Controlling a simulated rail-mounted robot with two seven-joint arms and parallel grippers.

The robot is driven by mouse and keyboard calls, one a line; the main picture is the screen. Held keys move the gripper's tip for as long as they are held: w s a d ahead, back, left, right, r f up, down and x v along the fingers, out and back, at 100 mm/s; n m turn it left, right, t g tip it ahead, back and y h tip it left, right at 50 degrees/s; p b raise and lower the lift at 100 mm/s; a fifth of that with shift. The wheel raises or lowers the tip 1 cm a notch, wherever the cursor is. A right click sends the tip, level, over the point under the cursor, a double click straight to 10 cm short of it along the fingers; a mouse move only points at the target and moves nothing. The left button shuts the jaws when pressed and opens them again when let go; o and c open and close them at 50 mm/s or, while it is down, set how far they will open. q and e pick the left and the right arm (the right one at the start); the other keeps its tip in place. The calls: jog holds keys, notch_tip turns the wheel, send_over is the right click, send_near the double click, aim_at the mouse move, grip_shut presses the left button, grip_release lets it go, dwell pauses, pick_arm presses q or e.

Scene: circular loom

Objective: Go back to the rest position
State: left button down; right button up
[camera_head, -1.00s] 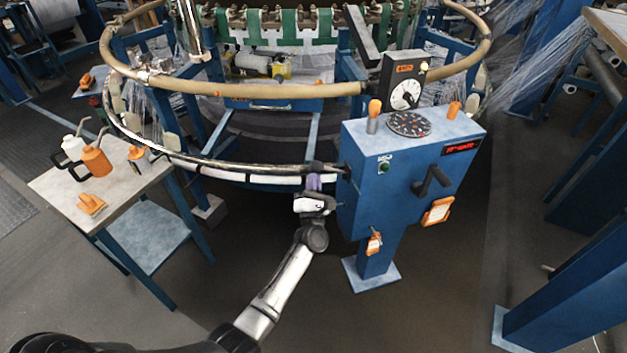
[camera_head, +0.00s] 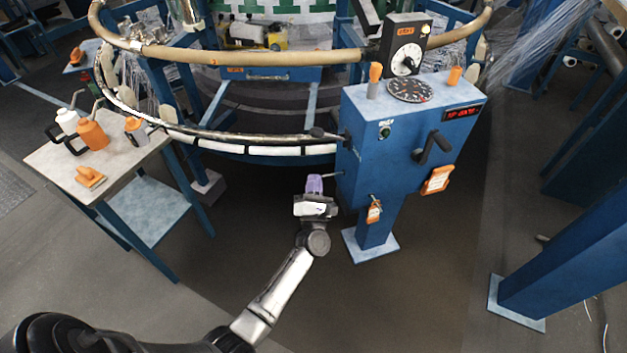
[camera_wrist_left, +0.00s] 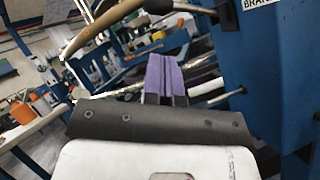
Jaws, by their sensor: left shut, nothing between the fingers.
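My left gripper (camera_head: 315,184) is in the middle of the head view, with its purple fingers together and nothing between them. It is just left of the blue control box and below the lower ring of the loom, apart from the ring. In the left wrist view the purple fingers (camera_wrist_left: 166,75) point toward the loom, side by side and shut. The blue control box (camera_head: 400,150) fills the right side of the wrist view. My right gripper is not in view.
The loom's lower ring (camera_head: 250,147) and tan upper ring (camera_head: 250,58) curve across the back. A side table (camera_head: 125,165) with orange and white bottles stands at left. A blue post (camera_head: 570,265) stands at right. The floor (camera_head: 310,290) around my left forearm is clear.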

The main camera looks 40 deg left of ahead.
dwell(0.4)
pick_arm(q)
jog(key=w+d+f+m+t+h, duration=0.1)
jog(key=w+d+f+m+h, duration=0.2)
jog(key=m+h, duration=0.45)
jog(key=w+d+f+m+h, duration=0.15)
jog(key=d+m+h, duration=0.3)
jog(key=m, duration=0.65)
jog(key=s+d+r+m+g+h, duration=0.25)
jog(key=d+m+g+h, duration=0.3)
jog(key=m, duration=0.75)
jog(key=s+d+r+m+g+y+p, duration=0.1)
jog(key=s+r+m+g+p, duration=0.15)
jog(key=s+p, duration=0.65)
jog(key=s+d+r+m+g+p, duration=0.2)
jog(key=s+r+g+p, duration=0.2)
jog(key=s, duration=1.2)
jog(key=s+d+r+m+g+y+p, duration=0.1)
jog(key=s+r+m+g+p, duration=0.35)
jog(key=s, duration=0.75)
notch_tip(320, 180, up, 36)
jog(key=n+t+p, duration=0.1)
jog(key=p, duration=3.7)
jog(key=shift+w+f+n, duration=0.25)
jog(key=shift+n, duration=0.1)
